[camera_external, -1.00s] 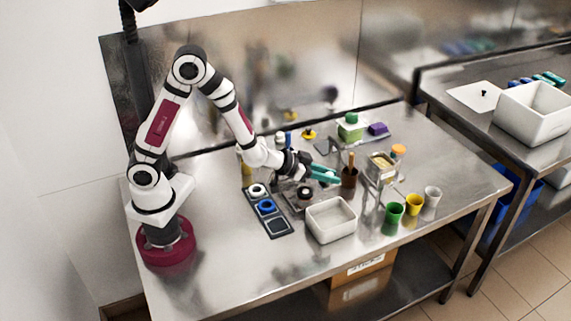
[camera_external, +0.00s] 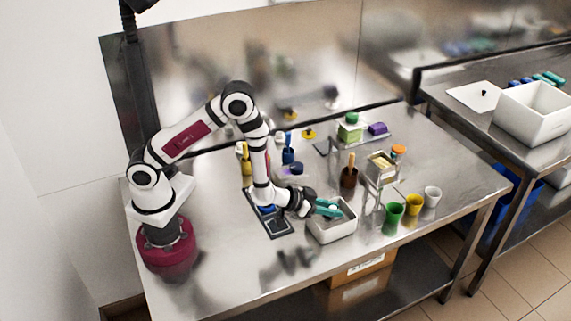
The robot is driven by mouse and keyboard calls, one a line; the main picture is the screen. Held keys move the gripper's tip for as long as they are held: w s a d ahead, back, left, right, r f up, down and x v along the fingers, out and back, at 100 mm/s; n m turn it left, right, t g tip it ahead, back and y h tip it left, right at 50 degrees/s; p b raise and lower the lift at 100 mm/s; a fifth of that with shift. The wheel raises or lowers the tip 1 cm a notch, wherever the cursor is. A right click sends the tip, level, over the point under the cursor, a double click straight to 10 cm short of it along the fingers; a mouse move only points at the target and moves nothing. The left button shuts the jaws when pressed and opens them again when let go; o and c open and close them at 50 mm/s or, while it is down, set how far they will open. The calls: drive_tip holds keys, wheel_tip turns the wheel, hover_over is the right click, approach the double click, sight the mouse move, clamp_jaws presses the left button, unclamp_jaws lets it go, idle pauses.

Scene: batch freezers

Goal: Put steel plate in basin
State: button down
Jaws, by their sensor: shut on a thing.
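The basin (camera_external: 331,233) is a white rectangular tub on the steel table, right of the dark tray. My gripper (camera_external: 329,208), with teal fingers, is over the basin's opening, pointing right. It is shut on what appears to be the steel plate; the plate is small and mostly hidden by the fingers, so its outline and tilt are unclear. I cannot tell whether the plate touches the basin.
The dark tray (camera_external: 279,226) lies left of the basin, partly under my arm. Green (camera_external: 393,214), yellow (camera_external: 413,204) and white (camera_external: 432,197) cups stand to the right. A brown holder (camera_external: 349,178) and a small metal stand (camera_external: 382,180) are behind. The table's front left is clear.

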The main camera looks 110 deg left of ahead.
drive_tip(key=shift+f, duration=0.45)
drive_tip(key=shift+f, duration=0.15)
drive_tip(key=shift+f, duration=0.4)
